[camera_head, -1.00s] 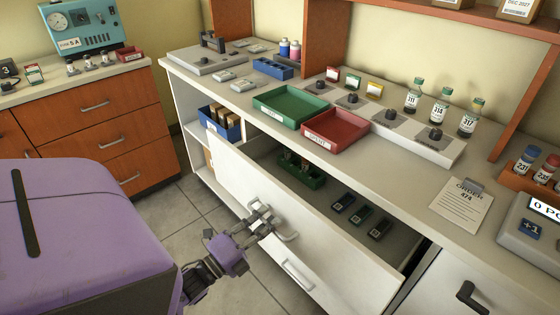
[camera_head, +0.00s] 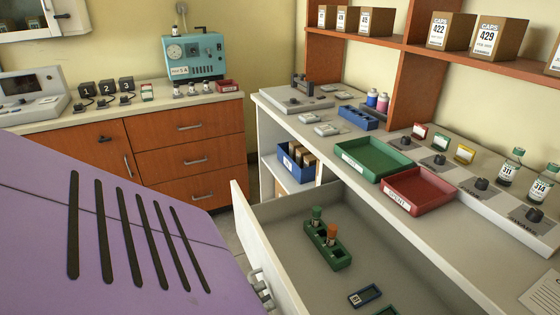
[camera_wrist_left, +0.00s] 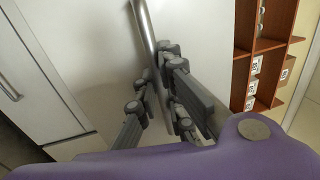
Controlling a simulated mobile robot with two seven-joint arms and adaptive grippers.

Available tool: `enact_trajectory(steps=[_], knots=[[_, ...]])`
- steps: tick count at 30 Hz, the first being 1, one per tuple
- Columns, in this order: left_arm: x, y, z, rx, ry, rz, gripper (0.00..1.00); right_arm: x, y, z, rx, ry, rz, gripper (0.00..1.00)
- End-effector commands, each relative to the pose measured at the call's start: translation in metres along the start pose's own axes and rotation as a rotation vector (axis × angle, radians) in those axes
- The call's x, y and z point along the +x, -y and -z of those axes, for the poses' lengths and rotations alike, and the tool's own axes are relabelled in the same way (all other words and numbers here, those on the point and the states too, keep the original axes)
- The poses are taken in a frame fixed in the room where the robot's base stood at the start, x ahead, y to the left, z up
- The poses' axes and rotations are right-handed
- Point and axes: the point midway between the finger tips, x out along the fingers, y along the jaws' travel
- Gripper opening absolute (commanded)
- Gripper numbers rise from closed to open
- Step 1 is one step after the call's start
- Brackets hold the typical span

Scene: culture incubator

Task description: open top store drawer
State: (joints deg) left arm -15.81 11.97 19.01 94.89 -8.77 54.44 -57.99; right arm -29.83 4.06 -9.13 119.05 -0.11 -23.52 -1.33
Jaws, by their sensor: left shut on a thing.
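The white top store drawer (camera_head: 290,215) stands pulled well out from under the counter in the head view. A green rack (camera_head: 328,246) with a green-capped and an orange-capped vial sits inside it, with a small dark blue tray (camera_head: 365,296) nearer. My left gripper (camera_head: 260,288) shows only in part at the drawer front. In the left wrist view my left gripper (camera_wrist_left: 165,90) is shut on the drawer's metal bar handle (camera_wrist_left: 146,35). My right gripper is not in view.
The counter (camera_head: 440,205) above holds a green tray (camera_head: 374,158), a red tray (camera_head: 419,190) and bottles (camera_head: 510,168). An orange-brown cabinet (camera_head: 190,160) stands at the left. My purple body covers the lower left.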

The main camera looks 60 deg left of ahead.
Motion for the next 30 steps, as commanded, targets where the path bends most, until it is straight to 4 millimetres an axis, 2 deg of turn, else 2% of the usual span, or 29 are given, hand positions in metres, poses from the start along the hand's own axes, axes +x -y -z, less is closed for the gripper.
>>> enact_trajectory(steps=[1,6,12,28,29,30], knots=[[-0.009,0.0,0.0,0.0,0.001,-0.004,0.0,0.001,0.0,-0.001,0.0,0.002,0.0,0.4],[-0.029,0.004,0.0,0.0,0.001,-0.004,0.0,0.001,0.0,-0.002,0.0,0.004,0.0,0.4],[-0.044,0.007,0.0,-0.001,0.001,-0.003,0.0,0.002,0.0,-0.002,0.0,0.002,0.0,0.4],[-0.049,0.008,0.0,-0.001,0.0,-0.002,0.0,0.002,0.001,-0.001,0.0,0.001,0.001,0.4],[-0.049,0.008,0.0,-0.001,0.0,-0.002,0.09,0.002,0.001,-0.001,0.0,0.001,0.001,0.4],[-0.049,0.008,0.0,-0.001,0.0,-0.002,0.15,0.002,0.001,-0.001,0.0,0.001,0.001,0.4]])
